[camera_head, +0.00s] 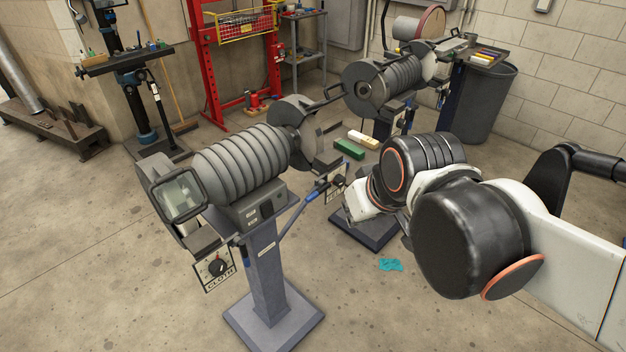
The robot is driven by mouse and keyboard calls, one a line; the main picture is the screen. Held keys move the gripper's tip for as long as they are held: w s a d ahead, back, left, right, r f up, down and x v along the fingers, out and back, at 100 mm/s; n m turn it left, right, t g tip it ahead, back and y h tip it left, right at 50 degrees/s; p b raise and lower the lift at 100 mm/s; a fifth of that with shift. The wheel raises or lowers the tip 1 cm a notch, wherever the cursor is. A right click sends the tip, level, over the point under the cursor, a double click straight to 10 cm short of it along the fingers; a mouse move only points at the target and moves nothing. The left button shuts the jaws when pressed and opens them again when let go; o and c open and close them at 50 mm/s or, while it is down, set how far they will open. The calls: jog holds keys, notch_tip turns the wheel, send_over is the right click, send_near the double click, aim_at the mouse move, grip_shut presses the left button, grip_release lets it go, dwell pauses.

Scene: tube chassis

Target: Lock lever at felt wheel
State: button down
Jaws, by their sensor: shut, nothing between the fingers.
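A grey ribbed polishing machine (240,160) stands on a blue-grey pedestal (267,260) in the middle of the head view. A blue lever-like rod (316,190) slants up to the right from beside the pedestal. My gripper (350,207) is just right of the sign plate, shut and holding nothing. My wrist partly hides it, and I cannot tell whether it touches the lever.
A teal cloth (391,265) lies on the floor. The front floor is clear.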

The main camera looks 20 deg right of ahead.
jog(key=w+r+n+g+p, duration=0.1)
jog(key=w+r+n+p, duration=0.1)
jog(key=w+r+p, duration=0.35)
jog(key=n+g+y+p, duration=0.1)
jog(key=n+y+p, duration=0.15)
jog(key=p, duration=0.55)
send_over(311, 196)
jog(key=s+d, duration=0.3)
jog(key=s, duration=0.2)
notch_tip(311, 196, down, 4)
jog(key=shift+w+r+n+g+h, duration=0.1)
jog(key=shift+w+n+g+h, duration=0.15)
jog(key=shift+g+h, duration=0.1)
jog(key=b+x, duration=0.4)
jog(key=x, duration=1)
jog(key=shift+w+b, duration=0.1)
jog(key=shift+b, duration=0.25)
jog(key=shift+a, duration=0.15)
jog(key=shift+h+b, duration=0.35)
jog(key=shift+h, duration=0.05)
